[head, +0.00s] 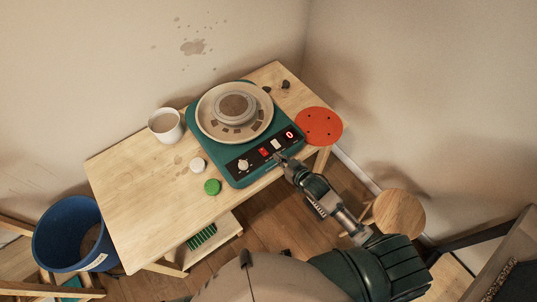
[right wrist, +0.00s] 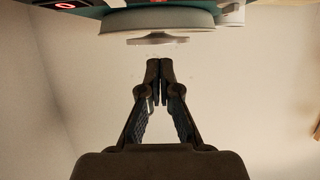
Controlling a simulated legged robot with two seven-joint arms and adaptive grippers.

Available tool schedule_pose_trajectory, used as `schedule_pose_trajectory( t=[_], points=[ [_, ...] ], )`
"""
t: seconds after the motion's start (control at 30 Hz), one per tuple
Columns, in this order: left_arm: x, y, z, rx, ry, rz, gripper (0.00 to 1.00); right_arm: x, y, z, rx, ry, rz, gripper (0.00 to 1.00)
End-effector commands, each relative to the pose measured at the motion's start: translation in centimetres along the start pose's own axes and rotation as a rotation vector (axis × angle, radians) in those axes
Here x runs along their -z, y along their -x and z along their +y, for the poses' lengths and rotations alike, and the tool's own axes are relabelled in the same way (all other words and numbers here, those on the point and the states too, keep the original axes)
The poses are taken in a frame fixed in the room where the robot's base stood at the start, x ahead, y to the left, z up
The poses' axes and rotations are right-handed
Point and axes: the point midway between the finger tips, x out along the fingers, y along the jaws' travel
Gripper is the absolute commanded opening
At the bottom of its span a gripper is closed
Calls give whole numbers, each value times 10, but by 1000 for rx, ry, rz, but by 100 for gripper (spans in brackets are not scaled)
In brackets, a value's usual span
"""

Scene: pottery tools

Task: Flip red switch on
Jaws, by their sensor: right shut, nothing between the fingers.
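The pottery wheel (head: 222,167) is a teal box with a round grey plate (head: 234,111) on top, standing on a wooden table. Its black front panel holds the red switch (head: 263,152), a white switch (head: 276,144), a white knob (head: 243,164) and a lit red display (head: 290,134). My right gripper (head: 281,158) is at the front edge of the panel, just below the white switch and right of the red switch. In the right wrist view its fingers (right wrist: 159,68) are closed together and empty. I cannot tell whether it touches the panel. My left gripper does not show.
On the table (head: 125,195) are a white cup (head: 166,126), a white lid (head: 197,165), a green lid (head: 212,187) and an orange disc (head: 319,126) at the right edge. A blue bucket (head: 70,236) and a stool (head: 399,213) stand on the floor.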

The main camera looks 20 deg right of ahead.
Motion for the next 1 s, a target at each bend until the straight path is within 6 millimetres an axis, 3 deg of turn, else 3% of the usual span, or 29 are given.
schedule_pose_trajectory(
  t=[0.37,0.6,1.0],
  points=[
    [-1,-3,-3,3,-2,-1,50,1,-80,0,0,-1,2,0],
    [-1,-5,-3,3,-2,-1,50,-33,-86,0,1,-1,-1,0],
    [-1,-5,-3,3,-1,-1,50,-39,-88,0,1,-1,0,0]
  ],
)
